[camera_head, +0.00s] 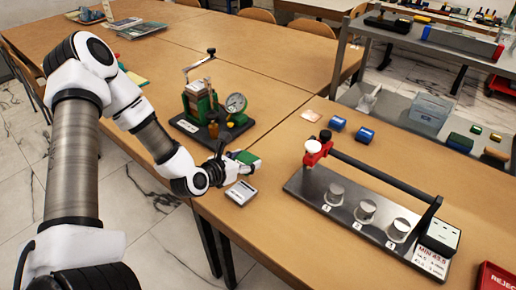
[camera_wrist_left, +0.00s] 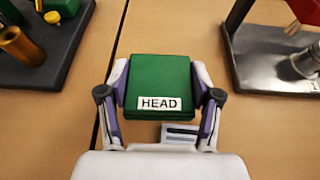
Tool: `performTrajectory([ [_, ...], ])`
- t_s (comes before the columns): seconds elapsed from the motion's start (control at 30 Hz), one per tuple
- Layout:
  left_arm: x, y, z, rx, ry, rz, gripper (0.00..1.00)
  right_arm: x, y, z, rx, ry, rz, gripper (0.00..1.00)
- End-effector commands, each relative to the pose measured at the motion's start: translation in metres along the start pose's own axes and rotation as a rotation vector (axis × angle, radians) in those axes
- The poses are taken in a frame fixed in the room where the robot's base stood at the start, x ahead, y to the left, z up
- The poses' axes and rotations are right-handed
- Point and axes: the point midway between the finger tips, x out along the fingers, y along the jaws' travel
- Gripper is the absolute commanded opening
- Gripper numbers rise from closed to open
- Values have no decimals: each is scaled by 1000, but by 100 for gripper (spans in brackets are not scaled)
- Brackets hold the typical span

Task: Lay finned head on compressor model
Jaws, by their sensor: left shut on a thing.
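The finned head (camera_head: 247,157) is a green block with a white HEAD label, seen close in the left wrist view (camera_wrist_left: 158,75). My left gripper (camera_head: 236,161) is shut on it, with one finger on each side, and holds it over the table's near edge. The compressor model (camera_head: 203,106) stands behind and left of the gripper on a black base, with a green body, a pressure gauge and a raised lever frame. Part of its base and a brass cylinder show at the upper left of the left wrist view (camera_wrist_left: 22,45). My right gripper is not in view.
A metal gauge rig (camera_head: 325,211) with several round pieces stands to the right, under a black bar. Two blue blocks (camera_head: 364,135) lie behind it. A red REJECT tray (camera_head: 494,278) sits at lower right.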

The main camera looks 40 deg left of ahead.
Motion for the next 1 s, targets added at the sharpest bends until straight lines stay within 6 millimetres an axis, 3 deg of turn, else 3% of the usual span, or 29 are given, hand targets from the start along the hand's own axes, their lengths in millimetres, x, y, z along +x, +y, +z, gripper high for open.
performTrajectory([
  [0.1,-28,-3,-6,-9,-3,1,21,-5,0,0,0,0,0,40],
  [0.23,-44,-5,-12,-5,0,2,21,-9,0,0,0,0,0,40],
  [0.67,-51,-16,-15,22,1,-39,21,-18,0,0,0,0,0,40],
  [0.77,-44,-36,-4,70,-1,-146,21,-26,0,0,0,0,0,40],
  [1.0,-35,-125,10,232,5,-534,21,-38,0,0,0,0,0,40],
])
